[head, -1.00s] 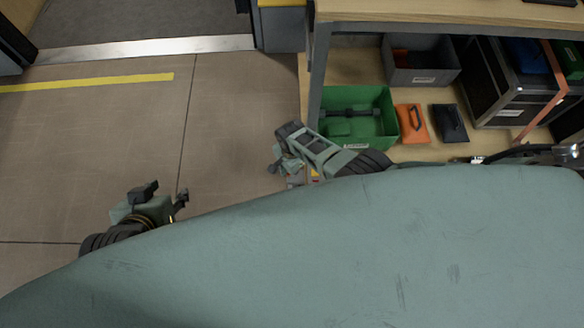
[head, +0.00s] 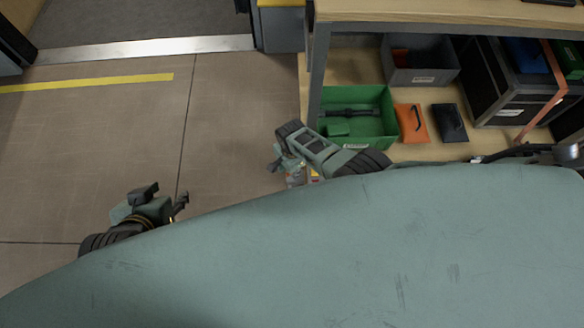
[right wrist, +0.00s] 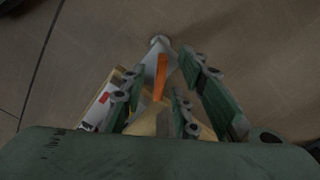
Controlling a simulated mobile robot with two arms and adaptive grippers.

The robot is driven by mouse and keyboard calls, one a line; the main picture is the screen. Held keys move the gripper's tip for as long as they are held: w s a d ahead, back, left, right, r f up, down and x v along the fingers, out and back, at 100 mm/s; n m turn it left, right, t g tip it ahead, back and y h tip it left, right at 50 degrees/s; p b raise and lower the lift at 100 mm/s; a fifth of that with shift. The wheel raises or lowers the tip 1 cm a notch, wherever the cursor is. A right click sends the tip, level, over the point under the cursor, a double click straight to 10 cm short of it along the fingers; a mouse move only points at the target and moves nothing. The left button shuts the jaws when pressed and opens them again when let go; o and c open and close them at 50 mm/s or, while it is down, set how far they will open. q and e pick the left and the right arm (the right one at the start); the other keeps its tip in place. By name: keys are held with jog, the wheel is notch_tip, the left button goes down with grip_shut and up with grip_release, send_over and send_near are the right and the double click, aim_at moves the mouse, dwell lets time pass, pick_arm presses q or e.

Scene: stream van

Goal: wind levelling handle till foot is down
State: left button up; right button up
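My right gripper (head: 277,163) is low beside the bench corner, partly over a small object with yellow and red on it. In the right wrist view the fingers of the right gripper (right wrist: 160,66) are apart. Between them in the picture are an orange strip (right wrist: 160,80) and a pale grey metal piece (right wrist: 155,58); I cannot tell whether the fingers touch either. I cannot clearly identify the levelling handle, and no foot can be made out. My left gripper (head: 164,196) is open and empty above the floor at the lower left.
A wooden bench (head: 430,12) with a lower shelf stands at the right. The shelf holds a green crate (head: 375,100), a grey bin (head: 420,75), orange (head: 411,123) and black (head: 450,122) pouches, and a strapped black case (head: 505,85). Open floor lies left, with a yellow line (head: 90,83).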

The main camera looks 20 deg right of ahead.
jog(key=shift+r, duration=0.45)
notch_tip(320, 180, up, 11)
dwell(0.6)
dwell(0.4)
